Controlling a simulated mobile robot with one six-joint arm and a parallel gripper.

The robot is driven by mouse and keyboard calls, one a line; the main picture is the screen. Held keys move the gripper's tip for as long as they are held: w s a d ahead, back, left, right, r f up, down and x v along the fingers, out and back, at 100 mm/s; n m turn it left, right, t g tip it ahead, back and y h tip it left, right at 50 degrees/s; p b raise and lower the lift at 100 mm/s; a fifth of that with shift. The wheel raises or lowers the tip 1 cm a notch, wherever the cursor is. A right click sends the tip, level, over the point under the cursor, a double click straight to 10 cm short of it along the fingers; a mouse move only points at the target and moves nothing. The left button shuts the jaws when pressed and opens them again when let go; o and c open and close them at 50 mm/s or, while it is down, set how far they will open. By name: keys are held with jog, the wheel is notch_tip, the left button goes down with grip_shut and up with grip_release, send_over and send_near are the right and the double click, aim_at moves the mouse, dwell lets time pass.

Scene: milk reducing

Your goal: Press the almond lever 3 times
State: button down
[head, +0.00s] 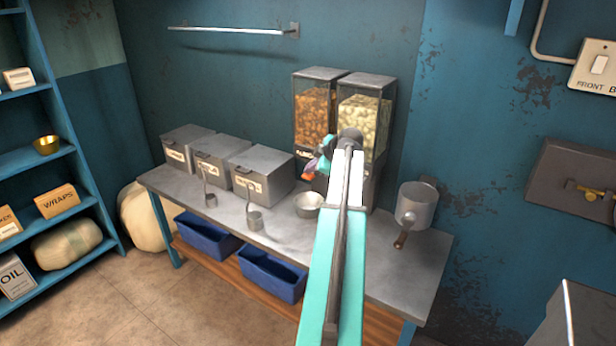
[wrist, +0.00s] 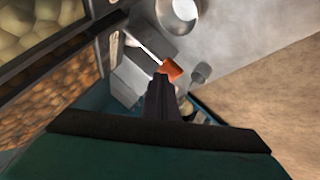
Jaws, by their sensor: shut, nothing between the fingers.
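The almond dispenser (head: 314,112), a clear hopper of brown nuts, stands at the back of the metal table; its nuts also fill the left of the wrist view (wrist: 68,92). An orange-red lever tip (head: 309,168) shows low at its front, partly hidden by my arm. In the wrist view the orange lever (wrist: 172,69) on a thin pale rod lies just beyond my fingertips. My gripper (wrist: 161,80) is shut and empty, at or very near the lever; I cannot tell whether they touch.
A second dispenser with pale nuts (head: 366,112) stands close on the right. Three lidded metal boxes (head: 262,172) are to the left, with metal scoops (head: 254,219) before them. A metal pot (head: 416,206) stands right. Blue bins (head: 272,275) sit below.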

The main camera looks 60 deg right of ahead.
jog(key=shift+f+b, duration=0.95)
jog(key=shift+f, duration=0.15)
dwell(1.5)
jog(key=shift+r, duration=0.15)
jog(key=shift+r+p, duration=0.3)
jog(key=shift+r, duration=1.25)
jog(key=shift+r, duration=0.15)
jog(key=shift+r+p, duration=0.8)
jog(key=shift+r, duration=1.6)
jog(key=shift+f, duration=0.1)
dwell(0.7)
